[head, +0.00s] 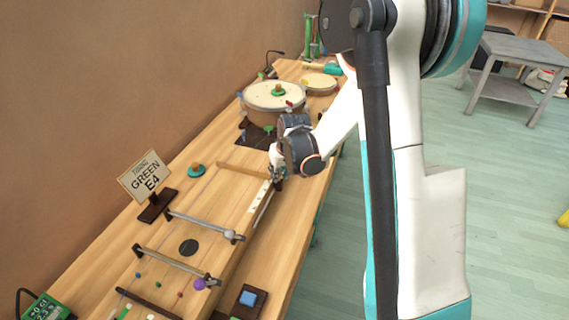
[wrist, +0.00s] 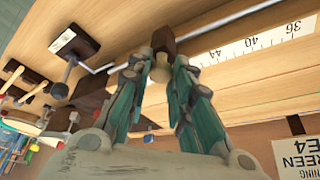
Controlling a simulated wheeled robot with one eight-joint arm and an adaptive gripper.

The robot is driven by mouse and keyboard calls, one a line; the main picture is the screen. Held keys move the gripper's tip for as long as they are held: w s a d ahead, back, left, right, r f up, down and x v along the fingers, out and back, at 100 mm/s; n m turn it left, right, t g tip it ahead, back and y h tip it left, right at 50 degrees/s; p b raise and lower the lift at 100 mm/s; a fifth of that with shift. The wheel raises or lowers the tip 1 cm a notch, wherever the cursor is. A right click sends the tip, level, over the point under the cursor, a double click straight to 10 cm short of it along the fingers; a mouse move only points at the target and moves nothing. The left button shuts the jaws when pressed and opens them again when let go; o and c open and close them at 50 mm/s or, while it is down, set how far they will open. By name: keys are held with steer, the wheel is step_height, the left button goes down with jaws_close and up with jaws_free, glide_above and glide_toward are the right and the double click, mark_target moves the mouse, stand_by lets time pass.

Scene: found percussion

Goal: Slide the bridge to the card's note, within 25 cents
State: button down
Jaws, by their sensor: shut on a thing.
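The card (head: 147,177) reads "TUNING GREEN E4" and stands in a dark block at the bench's left; part of it shows in the wrist view (wrist: 297,156). My gripper (head: 277,180) is low over the bench's right side, beside a white scale strip (head: 260,198). In the wrist view my gripper (wrist: 162,65) is shut on the bridge's pale knob (wrist: 160,68), below a dark brown block (wrist: 163,40). The scale (wrist: 260,38) there shows 36, 40 and 44. The bridge's far part and its contact with the string are hard to make out.
A green tuner box (head: 45,307) stands front left; its display is too small to read surely. A blue button pad (head: 248,298) is at the front edge. Two rods with ball ends (head: 200,224) lie across the bench. A drum (head: 273,96) stands behind my gripper.

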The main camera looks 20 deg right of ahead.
steer(key=s+a, duration=0.4)
steer(key=shift+a, duration=0.15)
steer(key=shift+s, duration=0.1)
steer(key=c, duration=1.4)
jaws_free()
steer(key=v, duration=1.2)
